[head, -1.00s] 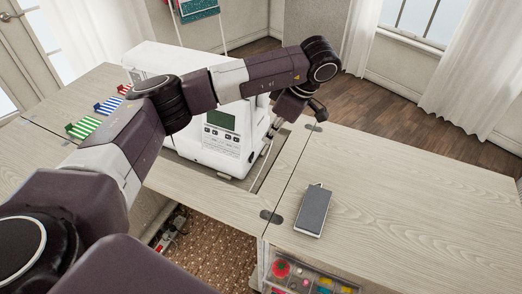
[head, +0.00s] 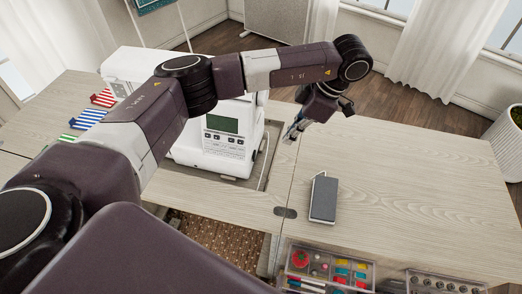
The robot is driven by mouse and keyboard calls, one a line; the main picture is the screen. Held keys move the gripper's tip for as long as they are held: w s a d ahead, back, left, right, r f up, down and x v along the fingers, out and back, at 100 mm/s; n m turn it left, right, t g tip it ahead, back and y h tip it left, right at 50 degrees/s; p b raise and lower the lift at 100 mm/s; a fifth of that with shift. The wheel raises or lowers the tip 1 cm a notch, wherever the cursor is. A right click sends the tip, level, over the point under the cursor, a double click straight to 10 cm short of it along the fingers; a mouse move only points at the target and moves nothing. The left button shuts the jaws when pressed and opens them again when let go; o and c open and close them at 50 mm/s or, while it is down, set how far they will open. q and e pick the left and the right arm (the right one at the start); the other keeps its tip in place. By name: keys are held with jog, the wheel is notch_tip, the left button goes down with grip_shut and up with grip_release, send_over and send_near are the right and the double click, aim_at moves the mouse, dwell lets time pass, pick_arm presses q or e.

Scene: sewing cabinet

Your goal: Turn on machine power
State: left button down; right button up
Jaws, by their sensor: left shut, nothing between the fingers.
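The white sewing machine (head: 188,152) stands on the cabinet top, left of centre in the head view. Its green display (head: 222,124) and a row of small buttons face the front. My left arm reaches across in front of it and hides much of its upper body. My left gripper (head: 291,136) is shut and empty, pointing down to the right of the machine, close to its right end. I cannot tell if it touches anything. The power switch cannot be made out. My right gripper is not in view.
A dark grey flat device (head: 323,199) with a cable lies on the wooden cabinet top (head: 420,185), which is otherwise clear at right. Folded striped cloths (head: 87,119) lie at left. Clear trays of sewing supplies (head: 327,268) sit below the front edge.

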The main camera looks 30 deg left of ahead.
pick_arm(q)
jog(key=p+x, duration=0.2)
jog(key=x, duration=0.7)
jog(key=shift+s+f+p, duration=0.1)
jog(key=shift+f+p, duration=0.2)
jog(key=shift+f, duration=0.1)
jog(key=a+p, duration=0.1)
jog(key=s+a, duration=0.1)
jog(key=a, duration=0.1)
jog(key=shift+p, duration=0.35)
jog(key=shift+s+a, duration=0.2)
jog(key=shift+a, duration=0.1)
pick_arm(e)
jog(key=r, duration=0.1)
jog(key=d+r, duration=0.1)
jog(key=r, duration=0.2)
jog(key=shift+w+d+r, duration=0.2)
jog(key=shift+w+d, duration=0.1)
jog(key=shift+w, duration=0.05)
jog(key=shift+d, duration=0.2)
